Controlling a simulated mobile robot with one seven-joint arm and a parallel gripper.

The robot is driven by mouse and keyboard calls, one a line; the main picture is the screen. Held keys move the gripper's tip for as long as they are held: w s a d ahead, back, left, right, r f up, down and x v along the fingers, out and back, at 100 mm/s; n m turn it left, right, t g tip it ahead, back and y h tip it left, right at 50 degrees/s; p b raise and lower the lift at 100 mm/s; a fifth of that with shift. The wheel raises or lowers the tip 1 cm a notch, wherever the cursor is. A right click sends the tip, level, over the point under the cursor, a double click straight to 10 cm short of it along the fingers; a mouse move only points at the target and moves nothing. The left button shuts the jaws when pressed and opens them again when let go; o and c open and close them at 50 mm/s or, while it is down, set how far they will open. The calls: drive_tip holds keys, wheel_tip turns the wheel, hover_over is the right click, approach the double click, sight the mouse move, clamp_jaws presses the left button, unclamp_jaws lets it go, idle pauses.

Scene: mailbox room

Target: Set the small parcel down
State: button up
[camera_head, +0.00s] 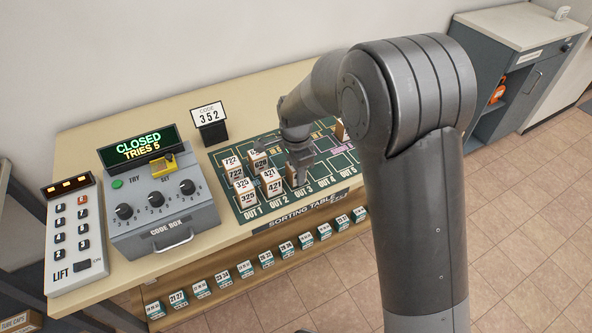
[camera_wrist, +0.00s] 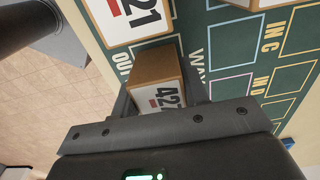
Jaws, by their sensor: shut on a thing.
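In the head view the gripper largely hides this parcel. I cannot tell whether its underside touches the mat. Another parcel marked 421 (camera_wrist: 124,18) lies close beyond it in the wrist view, towards the OUT lettering.
Several labelled parcels (camera_head: 246,190) stand on the mat left of my gripper. Empty outlined cells lie to the right on the mat.

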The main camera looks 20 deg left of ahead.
drive_tip(key=shift+f, duration=0.15)
drive_tip(key=o, duration=1)
wheel_tip(320, 180, up, 12)
drive_tip(key=shift+r, duration=0.15)
drive_tip(key=s+d+r+n+t+y, duration=0.1)
drive_tip(key=s+d+r+n, duration=0.15)
drive_tip(key=d+r, duration=0.45)
drive_tip(key=s+d+r+n+t, duration=0.1)
drive_tip(key=s+d+r, duration=0.2)
drive_tip(key=d, duration=0.8)
drive_tip(key=s+d+n+t+h, duration=0.1)
drive_tip(key=s+d+n+t, duration=0.2)
drive_tip(key=s+d, duration=1.1)
drive_tip(key=shift+s+d+r+n+t, duration=0.35)
drive_tip(key=shift+s+n, duration=0.4)
drive_tip(key=shift+n, duration=0.5)
